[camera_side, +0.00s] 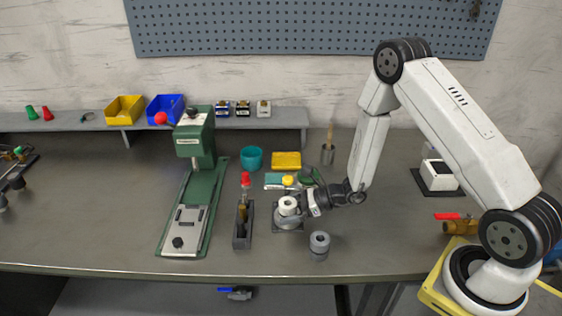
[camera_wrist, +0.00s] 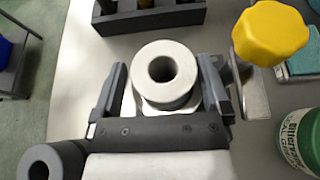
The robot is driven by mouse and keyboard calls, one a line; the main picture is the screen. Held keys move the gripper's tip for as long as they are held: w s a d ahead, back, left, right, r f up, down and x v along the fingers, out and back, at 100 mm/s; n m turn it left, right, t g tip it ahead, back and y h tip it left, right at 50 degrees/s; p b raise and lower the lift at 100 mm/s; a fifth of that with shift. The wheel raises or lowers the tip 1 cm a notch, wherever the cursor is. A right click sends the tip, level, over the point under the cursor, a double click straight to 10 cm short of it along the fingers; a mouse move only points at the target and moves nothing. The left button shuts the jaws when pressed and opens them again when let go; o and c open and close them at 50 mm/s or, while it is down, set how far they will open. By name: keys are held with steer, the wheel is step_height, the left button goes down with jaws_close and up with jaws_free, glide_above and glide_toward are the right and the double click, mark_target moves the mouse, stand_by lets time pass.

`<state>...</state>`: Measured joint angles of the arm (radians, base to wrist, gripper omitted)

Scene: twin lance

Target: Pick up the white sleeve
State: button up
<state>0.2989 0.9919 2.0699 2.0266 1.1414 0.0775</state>
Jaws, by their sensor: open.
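The white sleeve (camera_side: 287,203) is a short ring with a round hole, upright on a dark block (camera_side: 283,222) at the middle front of the bench. In the wrist view the sleeve (camera_wrist: 165,92) shows from above, hole facing the camera. My gripper (camera_side: 297,207) is down at the sleeve, reaching in from the right. In the wrist view my gripper (camera_wrist: 162,84) is open, with one finger on each side of the sleeve. Narrow gaps show between the fingers and the sleeve. The sleeve's lower part is partly hidden by the gripper.
A grey sleeve (camera_side: 319,242) stands close by at front right. A dark holder (camera_side: 242,238) with a red-topped tool is to the left. A green press (camera_side: 197,160) stands further left.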

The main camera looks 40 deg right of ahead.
steer(key=c, duration=1.3)
steer(key=shift+o, duration=0.2)
steer(key=shift+a+r, duration=0.1)
steer(key=shift+r, duration=0.05)
step_height(320, 180, up, 18)
steer(key=shift+f, duration=0.2)
stand_by(0.6)
